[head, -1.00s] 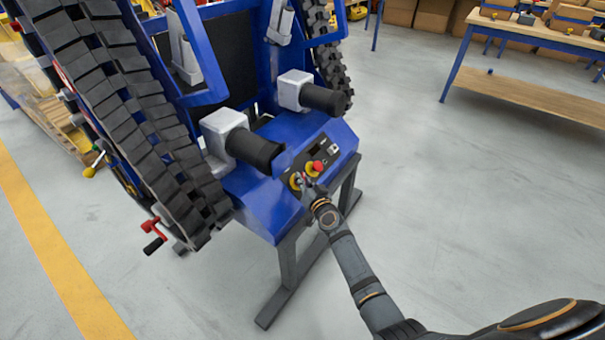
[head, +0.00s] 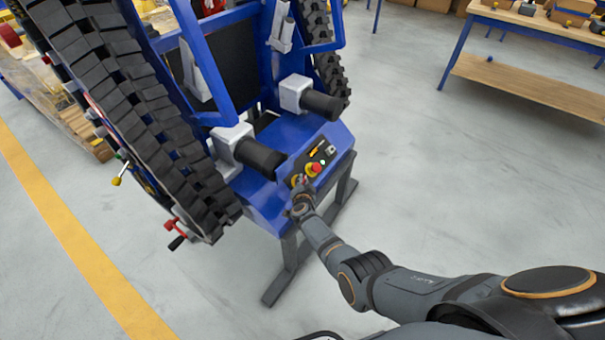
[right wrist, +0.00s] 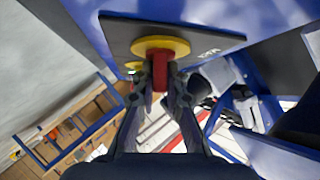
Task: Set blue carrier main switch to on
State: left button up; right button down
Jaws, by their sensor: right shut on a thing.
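The blue carrier (head: 262,200) stands tilted on a grey stand, with a dark control panel (head: 317,157) on its sloped front. A red mushroom button on a yellow ring (head: 313,169) is on the panel. My right gripper (head: 301,185) is at the panel's lower left and covers most of the main switch there. In the right wrist view, my right gripper (right wrist: 160,88) is shut on the red handle of the main switch (right wrist: 160,68), in front of its yellow round base. The handle's exact angle is hard to tell. My left gripper is not in view.
Two black cylindrical handles (head: 260,158) on grey housings stick out above the panel. Rubber tracks (head: 130,110) flank the carrier, with a red crank (head: 174,232) at lower left. A workbench (head: 530,85) stands at upper right. The floor between is clear.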

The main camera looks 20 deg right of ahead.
jog(key=shift+m+g+h+p, duration=0.5)
jog(key=shift+m+g, duration=0.2)
jog(key=shift+m, duration=0.3)
jog(key=c, duration=1.4)
grip_release()
jog(key=shift+a+f, duration=0.1)
